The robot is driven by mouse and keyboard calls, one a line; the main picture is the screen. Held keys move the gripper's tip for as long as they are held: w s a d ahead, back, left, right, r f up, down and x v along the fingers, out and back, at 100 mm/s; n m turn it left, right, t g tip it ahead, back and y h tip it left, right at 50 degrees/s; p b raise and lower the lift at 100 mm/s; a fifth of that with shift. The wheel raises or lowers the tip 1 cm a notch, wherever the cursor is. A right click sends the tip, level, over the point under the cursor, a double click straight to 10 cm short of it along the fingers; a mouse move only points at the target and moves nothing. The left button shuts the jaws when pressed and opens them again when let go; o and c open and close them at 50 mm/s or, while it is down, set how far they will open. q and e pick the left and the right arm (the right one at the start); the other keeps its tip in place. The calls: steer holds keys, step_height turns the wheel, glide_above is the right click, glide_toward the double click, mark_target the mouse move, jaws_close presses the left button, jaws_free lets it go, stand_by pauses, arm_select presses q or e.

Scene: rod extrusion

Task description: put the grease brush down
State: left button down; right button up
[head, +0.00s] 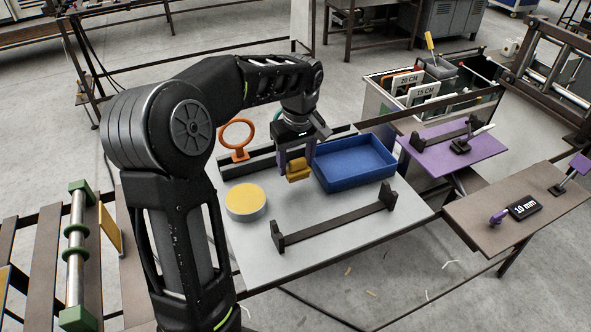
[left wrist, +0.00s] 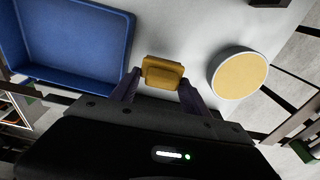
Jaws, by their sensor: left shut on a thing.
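My left gripper (head: 297,163) is over the light table, pointing down, shut on the grease brush (head: 298,173), of which a yellow block shows. The brush hangs between the round tin and the blue tray; I cannot tell whether it touches the table. In the left wrist view the yellow brush (left wrist: 163,72) sits between the purple fingertips (left wrist: 158,90); its handle is hidden by the gripper. The tin (head: 246,202) of yellow grease stands to the left, also in the left wrist view (left wrist: 238,76). My right gripper is not in view.
The blue tray (head: 352,180) is empty, right of the gripper. An orange ring on a stand (head: 237,140) is behind the tin. A dark bar with end brackets (head: 335,219) lies along the front. Bare tabletop (head: 275,213) shows between tin and bar.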

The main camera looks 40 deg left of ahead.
mark_target(295, 171)
arm_select(q)
steer(key=shift+f, duration=1.55)
steer(key=shift+f, duration=0.15)
steer(key=c, duration=0.5)
jaws_free()
steer(key=r, duration=0.8)
steer(key=d+r, duration=0.1)
steer(key=r, duration=0.3)
steer(key=shift+s+r+b, duration=0.15)
steer(key=shift+s+b, duration=0.15)
steer(key=shift+d, duration=0.1)
